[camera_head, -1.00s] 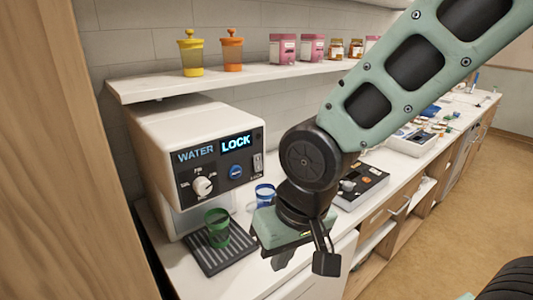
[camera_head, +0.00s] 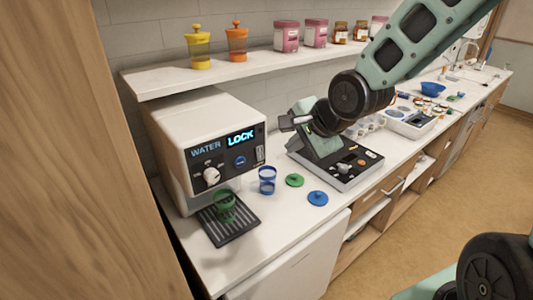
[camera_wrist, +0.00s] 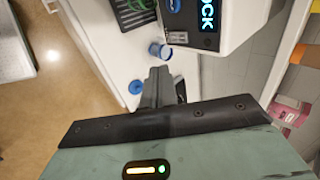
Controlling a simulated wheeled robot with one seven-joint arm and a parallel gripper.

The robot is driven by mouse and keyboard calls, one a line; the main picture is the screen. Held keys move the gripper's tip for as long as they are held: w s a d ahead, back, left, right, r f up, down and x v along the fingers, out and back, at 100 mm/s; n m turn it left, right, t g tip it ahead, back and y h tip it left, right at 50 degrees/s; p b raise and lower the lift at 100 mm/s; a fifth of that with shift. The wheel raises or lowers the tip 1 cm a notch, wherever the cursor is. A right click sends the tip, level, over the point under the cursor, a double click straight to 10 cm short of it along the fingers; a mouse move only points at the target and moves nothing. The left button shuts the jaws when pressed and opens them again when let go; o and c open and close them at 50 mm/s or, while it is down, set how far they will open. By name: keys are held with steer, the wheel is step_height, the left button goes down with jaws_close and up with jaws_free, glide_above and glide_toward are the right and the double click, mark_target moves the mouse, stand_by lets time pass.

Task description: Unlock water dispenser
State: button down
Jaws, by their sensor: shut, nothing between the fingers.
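The white water dispenser (camera_head: 200,140) stands on the counter at the left in the head view. Its black front panel shows "WATER" and a lit "LOCK" display (camera_head: 241,138). The panel has a white dial (camera_head: 211,175), a round blue button (camera_head: 240,160) and a small switch (camera_head: 260,154) at its right edge. The lit display also shows sideways in the wrist view (camera_wrist: 208,22). My gripper (camera_head: 288,122) is shut and empty, pointing left at the panel's right side, apart from it. In the wrist view its fingers (camera_wrist: 160,82) are together below the panel.
A green cup (camera_head: 225,207) stands on the drip tray (camera_head: 230,232). A blue cup (camera_head: 267,186) stands right of it, with a green lid (camera_head: 294,180) and a blue lid (camera_head: 317,198) on the counter. A shelf (camera_head: 160,80) with jars runs above the dispenser.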

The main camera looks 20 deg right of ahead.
steer(key=shift+f, duration=0.1)
steer(key=b, duration=0.5)
glide_toward(261, 160)
step_height(261, 160, down, 3)
steer(key=shift+w+a+f+p, duration=0.2)
steer(key=shift+w+f+p, duration=0.05)
steer(key=shift+w, duration=0.35)
steer(key=shift+w+a+f+p, duration=0.25)
steer(key=shift+w+f+p, duration=0.05)
steer(key=shift+w, duration=0.35)
steer(key=shift+w+a+f+p, duration=0.2)
steer(key=shift+w+f+p, duration=0.05)
steer(key=shift+w, duration=0.35)
